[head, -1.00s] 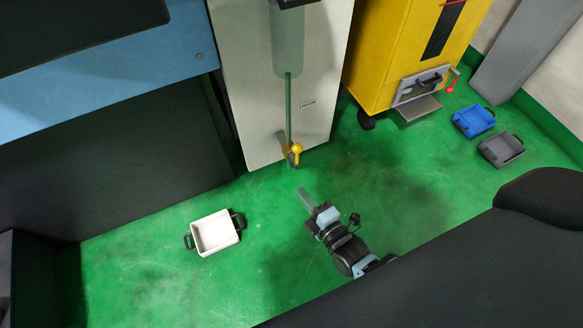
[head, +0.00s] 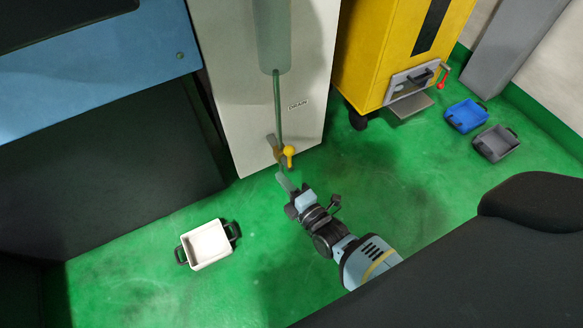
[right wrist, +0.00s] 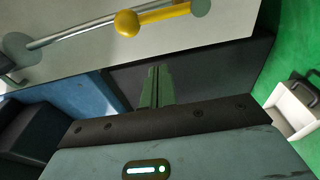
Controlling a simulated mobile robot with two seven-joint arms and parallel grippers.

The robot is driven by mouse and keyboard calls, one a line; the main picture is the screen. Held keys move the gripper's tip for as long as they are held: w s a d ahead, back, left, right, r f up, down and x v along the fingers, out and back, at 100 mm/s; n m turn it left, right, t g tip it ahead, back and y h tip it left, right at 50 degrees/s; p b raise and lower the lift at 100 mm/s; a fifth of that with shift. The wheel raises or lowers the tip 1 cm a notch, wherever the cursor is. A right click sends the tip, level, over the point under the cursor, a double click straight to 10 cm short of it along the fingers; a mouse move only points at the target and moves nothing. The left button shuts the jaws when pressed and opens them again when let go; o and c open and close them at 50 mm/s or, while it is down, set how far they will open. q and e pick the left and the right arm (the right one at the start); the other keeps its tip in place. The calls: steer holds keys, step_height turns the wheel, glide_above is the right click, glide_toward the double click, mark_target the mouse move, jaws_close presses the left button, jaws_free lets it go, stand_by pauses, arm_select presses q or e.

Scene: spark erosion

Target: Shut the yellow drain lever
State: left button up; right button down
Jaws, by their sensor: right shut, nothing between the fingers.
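The yellow drain lever (head: 289,152) with its round knob sits at the foot of the green drain pipe, on the front of the pale cabinet (head: 300,125) marked DRAIN. In the right wrist view the yellow lever (right wrist: 150,16) shows at the top, its bar running sideways from the knob at the left. My right gripper (head: 281,178) is just below the lever in the head view, apart from it. Its fingers (right wrist: 157,86) are shut and empty in the right wrist view. My left gripper is not in view.
A white tray with black handles (head: 208,246) lies on the green floor at left. A yellow machine (head: 400,45) on castors stands at right, with a blue tray (head: 466,116) and a grey tray (head: 497,143) beside it. Floor around my right gripper is clear.

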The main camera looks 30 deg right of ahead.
mark_target(290, 164)
steer(key=shift+w+d+b, duration=0.5)
steer(key=shift+w+d, duration=0.3)
steer(key=shift+w, duration=0.2)
steer(key=shift+w+d+b, duration=0.5)
steer(key=shift+w+d, duration=0.3)
steer(key=shift+w, duration=0.15)
steer(key=shift+d+r+m, duration=0.15)
steer(key=shift+d+m, duration=0.05)
steer(key=shift+m, duration=0.2)
